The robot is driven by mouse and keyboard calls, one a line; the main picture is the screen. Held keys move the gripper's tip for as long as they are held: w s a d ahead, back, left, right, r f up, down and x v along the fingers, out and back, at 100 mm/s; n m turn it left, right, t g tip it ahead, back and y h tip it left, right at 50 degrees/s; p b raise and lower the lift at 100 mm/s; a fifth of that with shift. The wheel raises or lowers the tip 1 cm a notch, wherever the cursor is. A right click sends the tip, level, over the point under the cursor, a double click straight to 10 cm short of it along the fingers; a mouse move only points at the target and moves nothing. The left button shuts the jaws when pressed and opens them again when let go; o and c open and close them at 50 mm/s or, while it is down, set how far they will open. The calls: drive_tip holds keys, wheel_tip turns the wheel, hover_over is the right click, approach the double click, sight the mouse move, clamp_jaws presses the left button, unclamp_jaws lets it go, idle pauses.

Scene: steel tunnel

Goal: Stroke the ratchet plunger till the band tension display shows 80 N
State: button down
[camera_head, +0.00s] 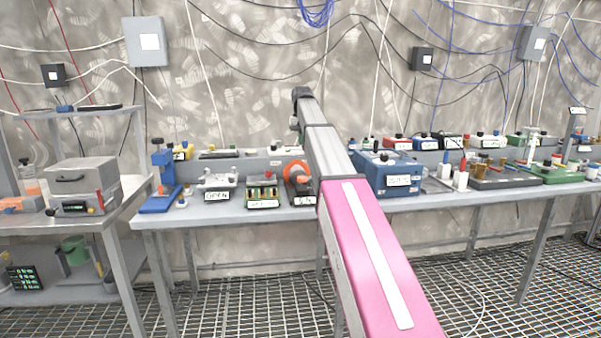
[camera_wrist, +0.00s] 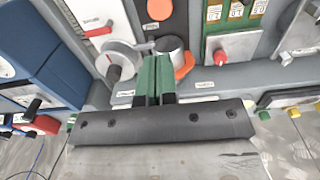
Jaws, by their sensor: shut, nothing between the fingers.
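My gripper (camera_wrist: 156,68) is shut and empty, its green fingers side by side in the wrist view. Its tips overlap the lower edge of a grey cylinder (camera_wrist: 168,44), possibly the ratchet plunger; I cannot tell whether they touch. An orange piece (camera_wrist: 185,65) lies beside the cylinder. A dark device with an orange oval (camera_wrist: 160,9) is just above it. In the head view, an orange ring (camera_head: 296,168) shows left of my arm, with a dark device partly hidden behind the arm. I cannot make out a band tension display or a reading in newtons.
A grey disc with a dark knob (camera_wrist: 114,60) stands left of the fingers. A blue box (camera_head: 388,174) is right of my arm in the head view. A green device with dials (camera_head: 263,190) is to its left. The bench is crowded.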

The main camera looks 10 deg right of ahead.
sight(302, 177)
idle(0.3)
wheel_tip(302, 177, down, 14)
drive_tip(key=shift+r, duration=0.1)
idle(0.6)
drive_tip(key=shift+f, duration=1.5)
drive_tip(key=shift+r, duration=0.5)
wheel_tip(302, 177, up, 13)
drive_tip(key=shift+r, duration=0.2)
idle(0.8)
